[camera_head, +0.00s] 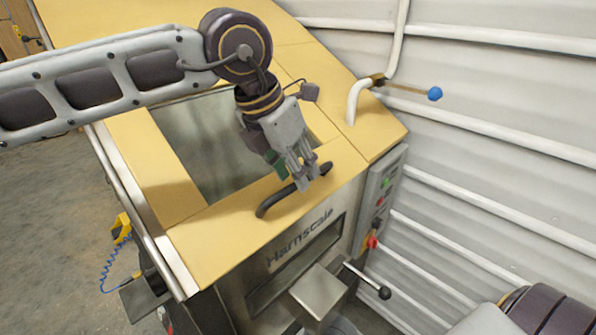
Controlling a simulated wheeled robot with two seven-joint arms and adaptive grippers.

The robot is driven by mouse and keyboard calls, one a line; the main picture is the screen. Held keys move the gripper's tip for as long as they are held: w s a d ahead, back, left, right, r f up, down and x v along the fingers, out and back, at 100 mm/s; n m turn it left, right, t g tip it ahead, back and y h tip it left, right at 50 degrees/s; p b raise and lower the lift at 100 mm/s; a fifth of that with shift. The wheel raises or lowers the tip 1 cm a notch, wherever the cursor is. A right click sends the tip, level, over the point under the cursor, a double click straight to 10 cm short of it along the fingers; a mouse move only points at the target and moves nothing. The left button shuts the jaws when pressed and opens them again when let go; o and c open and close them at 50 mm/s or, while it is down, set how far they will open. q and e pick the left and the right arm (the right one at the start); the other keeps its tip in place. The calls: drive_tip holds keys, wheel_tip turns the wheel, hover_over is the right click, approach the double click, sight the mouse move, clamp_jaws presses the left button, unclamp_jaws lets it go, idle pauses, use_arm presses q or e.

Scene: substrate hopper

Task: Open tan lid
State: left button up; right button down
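The tan lid (225,233) forms the top of the machine and frames a grey window-like panel (187,135). It looks flush with the tan panels around it. A black curved handle (272,203) is fixed near its front edge. My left gripper (306,178) reaches down from above, with its fingertips over the right part of the handle and hiding some of it. I cannot tell whether the fingers touch the handle or close around it. My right gripper is out of view; only part of my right arm shows at the bottom right.
A control panel with buttons (380,205) and a red knob (372,242) is on the machine's right side. A black-knobbed lever (384,292) sticks out at the front. A white pipe with a blue-tipped lever (435,94) stands close by the ribbed wall (500,130). Floor at left is open.

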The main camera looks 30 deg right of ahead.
use_arm(q)
drive_tip(key=shift+x, duration=0.85)
drive_tip(key=shift+c, duration=0.3)
clamp_jaws()
